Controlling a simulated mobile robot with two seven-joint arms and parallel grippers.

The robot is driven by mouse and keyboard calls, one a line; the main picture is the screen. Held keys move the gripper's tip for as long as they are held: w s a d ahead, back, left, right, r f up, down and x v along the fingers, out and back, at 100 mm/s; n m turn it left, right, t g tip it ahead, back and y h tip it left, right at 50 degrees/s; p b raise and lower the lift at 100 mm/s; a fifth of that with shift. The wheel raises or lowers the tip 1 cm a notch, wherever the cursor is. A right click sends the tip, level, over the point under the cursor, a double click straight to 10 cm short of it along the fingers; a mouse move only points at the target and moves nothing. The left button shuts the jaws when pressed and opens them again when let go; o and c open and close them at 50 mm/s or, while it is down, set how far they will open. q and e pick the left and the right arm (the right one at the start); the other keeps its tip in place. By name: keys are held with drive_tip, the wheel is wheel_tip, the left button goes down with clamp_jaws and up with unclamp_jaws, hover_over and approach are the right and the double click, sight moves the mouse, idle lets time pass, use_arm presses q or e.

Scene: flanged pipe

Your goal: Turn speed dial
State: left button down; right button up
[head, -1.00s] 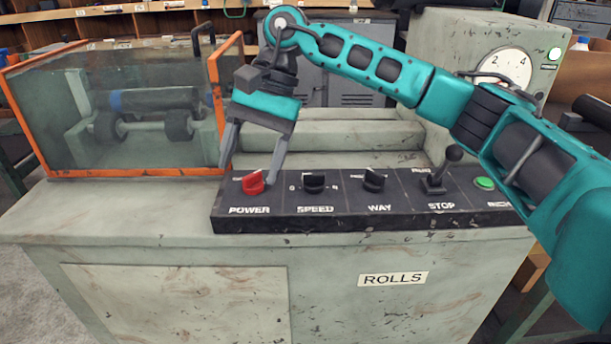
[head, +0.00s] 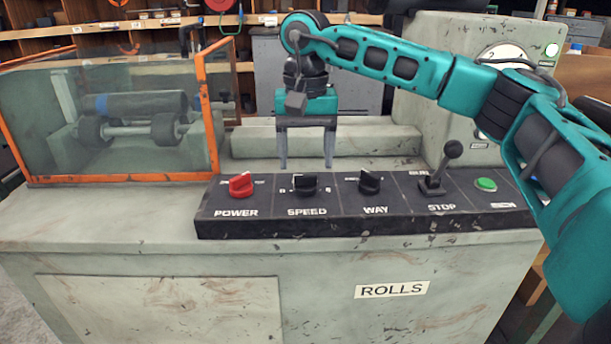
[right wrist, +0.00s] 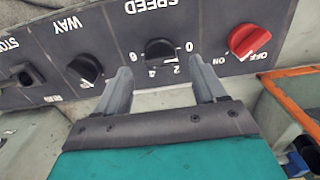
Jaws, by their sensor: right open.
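The speed dial (head: 304,184) is a black knob above the word SPEED on the dark control panel (head: 270,226). It also shows in the right wrist view (right wrist: 160,52), with numbers around it. My right gripper (head: 306,164) is open and empty, its two fingers pointing down just behind the speed dial. In the right wrist view the fingertips (right wrist: 165,78) are spread to either side of the dial, apart from it. My left gripper is not in view.
The red power knob (head: 241,185) sits left of the speed dial. The black way knob (head: 370,182), stop lever (head: 438,170) and green button (head: 486,184) are to the right. An orange-framed guard (head: 213,120) stands at the left.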

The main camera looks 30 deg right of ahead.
sight(306, 175)
drive_tip(key=shift+f, duration=1.55)
drive_tip(key=c, duration=1.1)
